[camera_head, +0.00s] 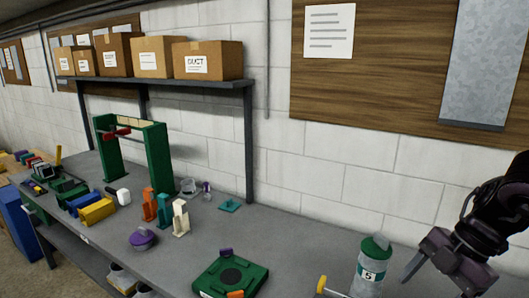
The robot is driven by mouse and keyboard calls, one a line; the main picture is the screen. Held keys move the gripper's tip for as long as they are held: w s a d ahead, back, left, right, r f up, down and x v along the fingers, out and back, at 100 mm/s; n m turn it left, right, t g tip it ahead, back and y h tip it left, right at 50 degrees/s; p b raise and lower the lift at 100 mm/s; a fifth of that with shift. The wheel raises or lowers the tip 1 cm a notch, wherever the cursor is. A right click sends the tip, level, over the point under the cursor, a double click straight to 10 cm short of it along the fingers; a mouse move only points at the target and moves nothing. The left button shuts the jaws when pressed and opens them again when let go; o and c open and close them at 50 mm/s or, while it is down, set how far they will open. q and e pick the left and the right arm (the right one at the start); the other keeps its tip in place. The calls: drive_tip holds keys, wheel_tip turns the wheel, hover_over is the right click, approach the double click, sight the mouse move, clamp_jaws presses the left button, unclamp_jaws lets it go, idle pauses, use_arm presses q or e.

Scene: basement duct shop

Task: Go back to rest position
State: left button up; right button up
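My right gripper (440,286) shows at the lower right, its dark arm coming in from the right edge. Its fingers look spread apart, with nothing seen between them. It is just right of a clear bottle with a green cap (372,268) marked 5, with a small gap between them in the picture. My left gripper is not in view.
The grey bench (300,250) runs along a block wall. A green device (232,278) and a yellow-handled tool (322,285) lie near the front. A green frame (158,155), colored blocks and a purple round item (143,238) stand left. Boxes (208,60) sit on the shelf above.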

drive_tip(key=w+a+f+m+t, duration=0.1)
drive_tip(key=a+f+m+t, duration=0.15)
drive_tip(key=f+t, duration=0.45)
drive_tip(key=w+a+f+m+t, duration=0.2)
drive_tip(key=f+m+t, duration=0.15)
drive_tip(key=f, duration=0.65)
drive_tip(key=s+a+f+m+g+h, duration=0.2)
drive_tip(key=s+a+m+g, duration=0.1)
drive_tip(key=s+m, duration=0.45)
drive_tip(key=s+a+f+m+g+h, duration=0.35)
drive_tip(key=s+m, duration=0.25)
drive_tip(key=s, duration=0.2)
wheel_tip(320, 180, down, 40)
drive_tip(key=s+g+b, duration=0.2)
drive_tip(key=b, duration=1)
use_arm(q)
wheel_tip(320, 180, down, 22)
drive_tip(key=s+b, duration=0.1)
drive_tip(key=b, duration=0.9)
use_arm(e)
drive_tip(key=s+d+f, duration=0.1)
drive_tip(key=s+f, duration=0.5)
drive_tip(key=f, duration=0.4)
drive_tip(key=s+d+f+g, duration=0.1)
drive_tip(key=s+f, duration=0.6)
drive_tip(key=f, duration=0.2)
drive_tip(key=s+d+f, duration=0.2)
drive_tip(key=s+f, duration=0.4)
drive_tip(key=f, duration=0.4)
drive_tip(key=shift+s+f+n, duration=0.35)
